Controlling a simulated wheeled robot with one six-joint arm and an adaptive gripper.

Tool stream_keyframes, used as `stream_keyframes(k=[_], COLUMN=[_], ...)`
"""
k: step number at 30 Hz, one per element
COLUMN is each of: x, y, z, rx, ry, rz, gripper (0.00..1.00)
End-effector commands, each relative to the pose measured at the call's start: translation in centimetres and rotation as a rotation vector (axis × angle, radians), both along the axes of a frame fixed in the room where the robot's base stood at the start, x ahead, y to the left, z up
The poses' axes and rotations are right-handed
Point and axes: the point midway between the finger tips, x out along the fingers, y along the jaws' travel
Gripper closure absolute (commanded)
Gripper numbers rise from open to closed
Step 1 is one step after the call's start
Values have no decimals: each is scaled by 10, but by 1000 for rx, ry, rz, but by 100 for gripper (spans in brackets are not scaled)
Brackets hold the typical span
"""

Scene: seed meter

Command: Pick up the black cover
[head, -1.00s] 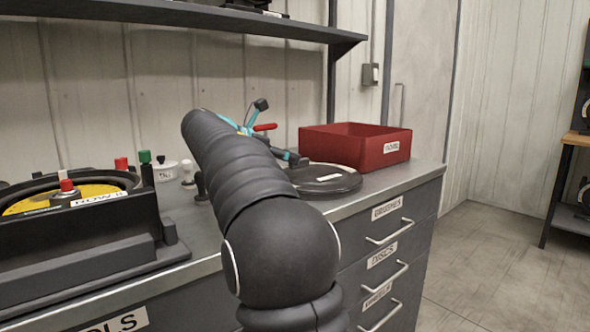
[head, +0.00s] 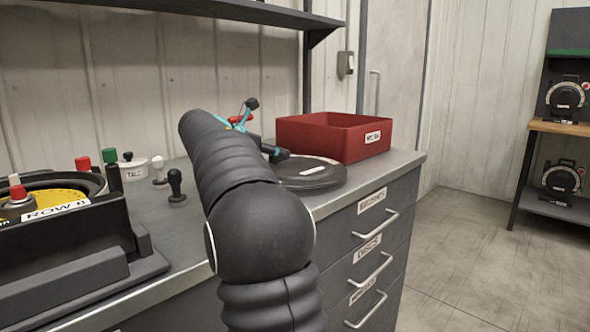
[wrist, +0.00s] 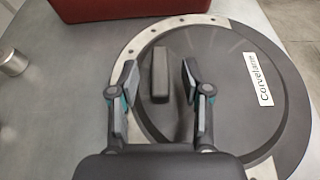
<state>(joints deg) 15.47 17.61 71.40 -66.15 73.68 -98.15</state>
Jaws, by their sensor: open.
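The black cover (head: 311,173) is a flat round disc lying on the metal counter, partly hidden behind my arm in the head view. In the wrist view the cover (wrist: 225,125) fills the right side, with a white label and a raised dark bar handle (wrist: 160,76). A light ring with small holes shows along its left edge. My gripper (wrist: 158,80) is open above the cover, its two fingers on either side of the handle, with gaps showing on both sides. Their height over the handle is hard to tell.
A red bin (head: 340,136) stands behind the cover. A seed meter (head: 60,215) with a yellow disc sits at the left. A talc pot (head: 132,166) and small knobs (head: 176,187) stand between. Shelving (head: 556,126) with round units stands at far right.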

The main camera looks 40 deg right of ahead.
Motion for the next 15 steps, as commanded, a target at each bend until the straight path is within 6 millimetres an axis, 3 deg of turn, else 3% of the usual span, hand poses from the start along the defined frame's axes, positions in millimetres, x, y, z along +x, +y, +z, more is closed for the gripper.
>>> stream_keyframes(k=[7, 12, 13, 15], x=[0, 0, 0, 0], y=[-3, -3, -3, -3], z=[-1, -1, -1, -1], rx=[0, 0, 0, 0], ry=[0, 0, 0, 0], rz=[1, 1, 1, 1], gripper=[52, 95, 100, 100])
